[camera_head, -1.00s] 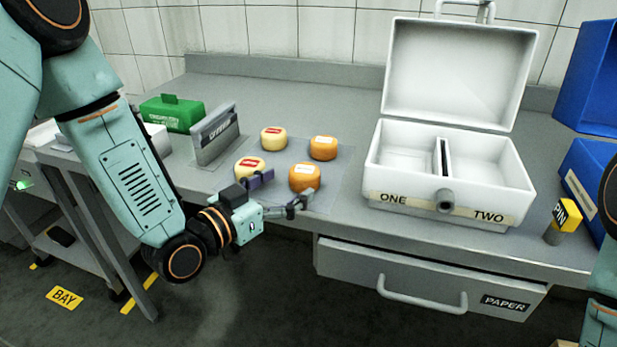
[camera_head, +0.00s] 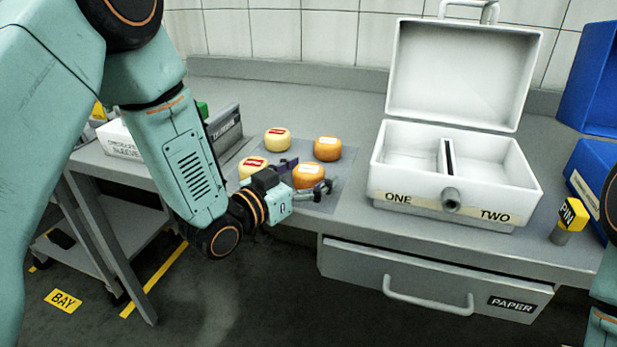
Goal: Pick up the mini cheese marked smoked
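Several mini cheeses sit on a grey mat (camera_head: 347,170). Two are pale yellow with red labels: one at the back left (camera_head: 277,140), one at the front left (camera_head: 250,166). Two are orange with white labels: one at the back right (camera_head: 327,149), one at the front right (camera_head: 310,172). The label words are too small to read. My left gripper (camera_head: 312,174) is open at the front right orange cheese, its fingers spread towards either side of it. Contact cannot be told. The gripper partly hides this cheese and the front yellow one. My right gripper is out of view.
A white case (camera_head: 378,172) with an open lid and two compartments, marked ONE and TWO, stands right of the mat. A yellow PIN block (camera_head: 570,215) and blue bins (camera_head: 588,180) are at the right. A grey upright holder (camera_head: 226,125) stands left. The back counter is clear.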

